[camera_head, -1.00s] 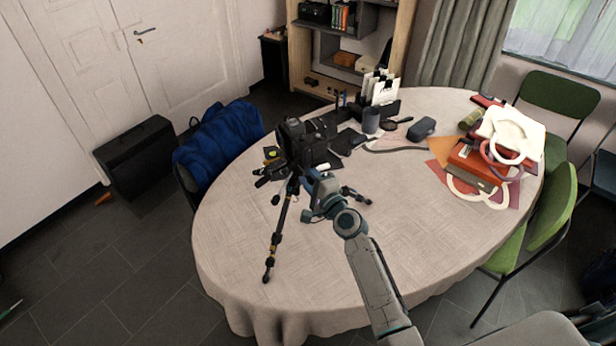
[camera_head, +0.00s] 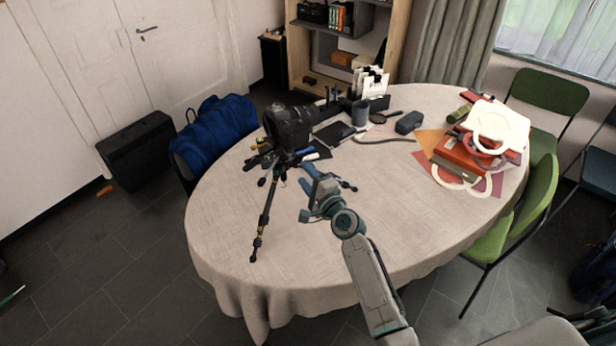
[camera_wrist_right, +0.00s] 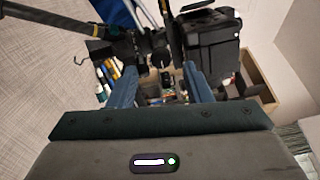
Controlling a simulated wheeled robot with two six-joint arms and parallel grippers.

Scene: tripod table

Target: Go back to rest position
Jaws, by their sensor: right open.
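A black camera (camera_head: 288,126) sits on a small tripod (camera_head: 268,205) with spread legs, standing on the table (camera_head: 230,230). My right gripper (camera_head: 304,176) is just to the right of the tripod, in front of the camera. In the right wrist view my right gripper (camera_wrist_right: 160,72) shows two blue fingers apart with nothing held between them. The camera (camera_wrist_right: 207,45) and the tripod (camera_wrist_right: 110,42) show beyond the fingertips there. I cannot tell the exact gap between the fingers and the tripod. My left gripper is not in view.
A grey cup (camera_head: 360,113), a black case (camera_head: 409,122) and a dark notebook (camera_head: 334,133) lie behind. A red box (camera_head: 462,152) and a white bag (camera_head: 495,130) are at the right. The table's front right is clear.

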